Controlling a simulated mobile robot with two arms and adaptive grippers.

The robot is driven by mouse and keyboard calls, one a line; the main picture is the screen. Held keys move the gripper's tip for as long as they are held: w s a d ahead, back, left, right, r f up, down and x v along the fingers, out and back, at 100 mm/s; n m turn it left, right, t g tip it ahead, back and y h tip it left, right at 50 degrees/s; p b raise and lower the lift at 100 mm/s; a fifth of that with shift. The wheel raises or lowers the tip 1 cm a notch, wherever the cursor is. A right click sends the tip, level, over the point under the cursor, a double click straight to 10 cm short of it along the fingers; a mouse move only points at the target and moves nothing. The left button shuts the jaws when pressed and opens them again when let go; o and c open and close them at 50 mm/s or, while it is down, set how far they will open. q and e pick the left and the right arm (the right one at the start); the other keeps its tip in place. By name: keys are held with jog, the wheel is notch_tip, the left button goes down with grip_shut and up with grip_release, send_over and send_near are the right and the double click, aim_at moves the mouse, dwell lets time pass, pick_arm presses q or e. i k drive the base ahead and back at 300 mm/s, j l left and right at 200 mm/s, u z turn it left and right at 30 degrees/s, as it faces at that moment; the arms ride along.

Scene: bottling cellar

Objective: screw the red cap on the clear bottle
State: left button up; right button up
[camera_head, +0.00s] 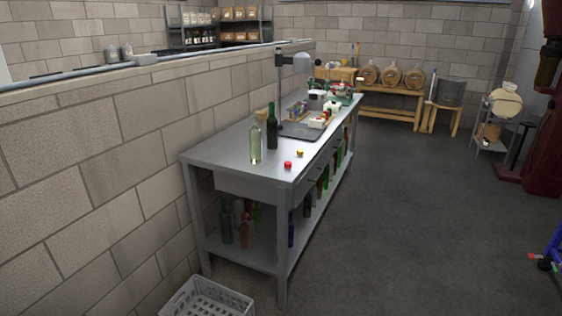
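The clear bottle (255,147), with a pale greenish tint, stands upright near the close end of the steel workbench (225,155). The red cap (287,165) lies on the bench top to the right of the bottle, near the front edge and apart from it. The bottle's mouth is too small in view to make out well. Neither of my grippers can be made out in the head view.
A yellow cap (299,153) and a dark green bottle (272,127) are close by. A lamp (301,62) stands farther along the bench. A white crate (208,299) is on the floor at its close end. Open floor (410,220) lies right. A blue object (554,246) is at the right edge.

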aim_at(255, 133)
jog(key=u, duration=0.2)
jog(key=i+l+u, duration=0.25)
jog(key=u, duration=0.15)
jog(key=i+l+u, duration=0.2)
jog(key=l+u, duration=0.2)
jog(key=i+l, duration=0.15)
jog(key=l, duration=0.25)
jog(key=i+l+u, duration=0.1)
jog(key=l, duration=0.25)
jog(key=i+l, duration=0.25)
jog(key=l, duration=0.15)
jog(key=i+l+u, duration=0.1)
jog(key=l, duration=0.3)
jog(key=i+l, duration=0.2)
jog(key=l, duration=0.2)
jog(key=i+l+u, duration=0.1)
jog(key=l, duration=0.3)
jog(key=i+l, duration=0.15)
jog(key=l, duration=0.3)
